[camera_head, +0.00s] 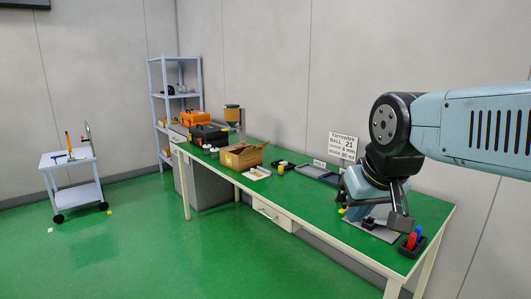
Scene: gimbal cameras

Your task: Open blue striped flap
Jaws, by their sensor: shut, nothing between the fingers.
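My arm comes in from the right and bends down over the right end of the green table. My gripper (399,216) is dark, points down and is shut with nothing in it, above the table's right end. An open cardboard box (243,156) with raised flaps stands on the middle of the table, well to the left of my gripper. I cannot make out a blue striped flap on it or elsewhere; stripes are too small to tell at this distance, and my arm hides part of the table's right end.
A small black holder (405,250) with red and blue pieces stands near my gripper at the right edge. A grey tray (318,174) and a white sign (343,146) are behind. Orange and black cases stand far left. The floor (250,260) in front is clear.

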